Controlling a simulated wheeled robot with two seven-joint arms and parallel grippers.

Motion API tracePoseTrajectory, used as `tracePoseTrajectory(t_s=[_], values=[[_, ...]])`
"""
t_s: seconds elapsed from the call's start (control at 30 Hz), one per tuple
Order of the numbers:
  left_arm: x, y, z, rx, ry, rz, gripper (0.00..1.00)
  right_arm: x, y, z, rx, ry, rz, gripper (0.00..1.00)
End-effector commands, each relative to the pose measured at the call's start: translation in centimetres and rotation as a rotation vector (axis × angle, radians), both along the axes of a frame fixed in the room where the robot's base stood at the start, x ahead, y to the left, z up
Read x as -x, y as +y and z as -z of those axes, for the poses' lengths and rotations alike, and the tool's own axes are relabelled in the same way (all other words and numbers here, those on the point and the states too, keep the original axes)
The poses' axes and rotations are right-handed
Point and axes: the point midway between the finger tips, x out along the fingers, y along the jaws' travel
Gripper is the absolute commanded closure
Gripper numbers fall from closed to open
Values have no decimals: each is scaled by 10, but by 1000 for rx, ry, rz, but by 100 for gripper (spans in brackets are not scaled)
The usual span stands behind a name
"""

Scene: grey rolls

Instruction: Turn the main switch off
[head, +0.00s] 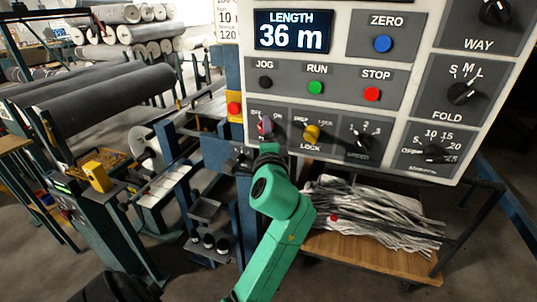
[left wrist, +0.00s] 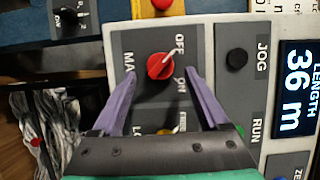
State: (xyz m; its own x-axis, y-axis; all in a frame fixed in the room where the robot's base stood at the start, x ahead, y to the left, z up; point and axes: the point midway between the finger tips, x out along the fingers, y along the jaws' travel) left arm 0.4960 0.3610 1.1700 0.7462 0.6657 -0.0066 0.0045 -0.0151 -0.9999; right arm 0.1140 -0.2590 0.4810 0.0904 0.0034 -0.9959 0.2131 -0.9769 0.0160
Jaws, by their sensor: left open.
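The main switch is a red round knob (left wrist: 160,66) on a dark plate with OFF and ON labels. In the left wrist view a pale line on it slants to the upper right; I cannot tell its exact setting. In the head view the switch (head: 265,125) is at the panel's lower left, partly hidden by my gripper. My left gripper (left wrist: 160,76) is open, its two purple fingers on either side of the knob, with gaps visible. In the head view the left gripper (head: 266,142) sits just below the switch at the end of the green arm. My right gripper is not in view.
The yellow LOCK knob (head: 311,132) and black SPEED knob (head: 363,141) are right of the switch. JOG (head: 265,82), RUN (head: 316,88) and STOP (head: 372,94) buttons are above. A red button on a yellow box (head: 234,109) is close left. A cart (head: 375,255) stands below.

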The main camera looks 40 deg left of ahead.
Motion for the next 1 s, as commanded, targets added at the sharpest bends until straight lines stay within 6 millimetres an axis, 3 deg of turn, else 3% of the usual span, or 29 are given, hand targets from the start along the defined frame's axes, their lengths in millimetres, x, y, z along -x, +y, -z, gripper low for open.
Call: tracePoseTrajectory(t_s=[0.3,0.43,1.0], values=[[66,-59,5,4,-1,3,22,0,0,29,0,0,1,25],[83,-75,2,2,-1,2,22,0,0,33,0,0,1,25],[89,-79,0,1,0,0,22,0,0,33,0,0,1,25]])
